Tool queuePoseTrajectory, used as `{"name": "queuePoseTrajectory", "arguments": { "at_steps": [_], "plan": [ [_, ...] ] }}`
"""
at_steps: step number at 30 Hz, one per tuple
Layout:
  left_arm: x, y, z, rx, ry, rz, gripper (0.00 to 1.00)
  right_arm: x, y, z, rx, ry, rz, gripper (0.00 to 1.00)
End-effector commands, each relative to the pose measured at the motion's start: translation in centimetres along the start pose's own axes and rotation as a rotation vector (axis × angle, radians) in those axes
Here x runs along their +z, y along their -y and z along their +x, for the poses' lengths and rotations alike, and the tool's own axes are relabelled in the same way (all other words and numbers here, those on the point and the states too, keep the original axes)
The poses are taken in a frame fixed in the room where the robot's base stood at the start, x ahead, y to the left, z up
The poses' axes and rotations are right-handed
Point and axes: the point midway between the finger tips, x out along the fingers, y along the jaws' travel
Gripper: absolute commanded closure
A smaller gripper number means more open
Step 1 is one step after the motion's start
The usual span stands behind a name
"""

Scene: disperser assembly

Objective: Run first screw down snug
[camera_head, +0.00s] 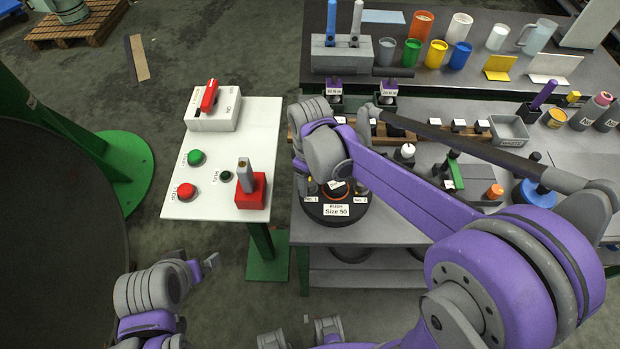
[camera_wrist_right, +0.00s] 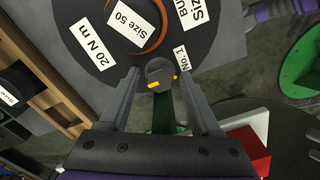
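The disperser assembly is a dark round unit with a "Size 50" label (camera_head: 337,210); in the right wrist view its dark flange (camera_wrist_right: 85,45) carries labels "20 N m", "Size 50" and "No. 1". A grey round screw head (camera_wrist_right: 160,72) with yellow marks sits beside the "No. 1" label. My right gripper (camera_wrist_right: 161,76) is around this head, one finger on each side, with a narrow gap seeming to show. In the head view my right wrist hides most of this spot. A "No. 2" label (camera_head: 361,199) is at the other side. My left gripper (camera_head: 203,268) is open and empty, low at left.
A white side table (camera_head: 222,150) holds red and green buttons, a red switch and a red block with a grey-handled tool (camera_head: 246,178). The main bench behind has several cups, bins, bottles and a wooden rack. Floor lies between my left gripper and the tables.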

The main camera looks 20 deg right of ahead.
Motion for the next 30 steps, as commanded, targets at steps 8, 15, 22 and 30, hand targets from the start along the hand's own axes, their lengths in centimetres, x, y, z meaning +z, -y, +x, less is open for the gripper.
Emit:
{"name": "queuePoseTrajectory", "arguments": {
  "at_steps": [8,15,22,30],
  "plan": [
    [0.00,0.00,0.00,0.000,0.000,0.000,0.00,0.00,0.00,-0.02,0.000,0.000,0.000,0.88],
    [0.00,0.00,0.00,0.000,0.000,0.000,0.00,0.00,0.00,-0.03,0.000,0.000,0.001,1.00],
    [0.10,0.00,0.10,0.000,0.001,0.000,0.00,0.00,0.00,-0.02,0.000,0.000,0.039,1.00],
    [0.45,0.00,0.46,0.000,0.004,0.000,0.00,0.00,0.01,0.03,0.000,0.000,0.201,1.00]
  ]
}}
